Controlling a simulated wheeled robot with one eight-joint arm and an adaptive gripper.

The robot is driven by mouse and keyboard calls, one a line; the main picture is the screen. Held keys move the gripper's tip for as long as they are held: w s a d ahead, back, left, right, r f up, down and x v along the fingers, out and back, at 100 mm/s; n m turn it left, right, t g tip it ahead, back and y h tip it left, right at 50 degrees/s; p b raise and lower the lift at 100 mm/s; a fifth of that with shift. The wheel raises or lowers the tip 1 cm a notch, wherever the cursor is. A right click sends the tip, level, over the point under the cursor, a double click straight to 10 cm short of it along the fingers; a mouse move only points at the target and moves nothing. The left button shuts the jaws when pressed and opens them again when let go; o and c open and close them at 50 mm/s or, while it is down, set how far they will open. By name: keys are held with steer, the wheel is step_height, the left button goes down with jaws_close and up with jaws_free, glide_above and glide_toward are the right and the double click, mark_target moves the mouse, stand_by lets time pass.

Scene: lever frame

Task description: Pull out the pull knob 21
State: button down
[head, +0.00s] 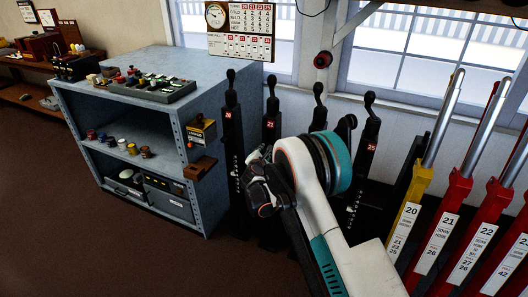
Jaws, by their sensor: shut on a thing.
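The black post with the number plate 21 (271,125) stands upright behind my arm, between the post marked 20 and the other black posts. Its lower part is hidden by my gripper and wrist. My gripper (255,172) is dark and sits low in front of post 21. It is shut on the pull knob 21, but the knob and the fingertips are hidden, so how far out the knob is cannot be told.
Black post 20 (232,125) stands close at left, and post 25 (366,150) at right. A grey-blue cabinet (205,160) is further left. Yellow and red levers (440,225) with silver handles fill the right side. Brown floor (110,245) is clear at front left.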

steer(key=shift+s+a, duration=0.15)
steer(key=shift+s, duration=0.25)
steer(key=c, duration=1.3)
jaws_free()
steer(key=shift+c, duration=0.2)
steer(key=shift+s, duration=0.1)
steer(key=v, duration=1.1)
steer(key=shift+s, duration=0.4)
steer(key=shift+r, duration=0.1)
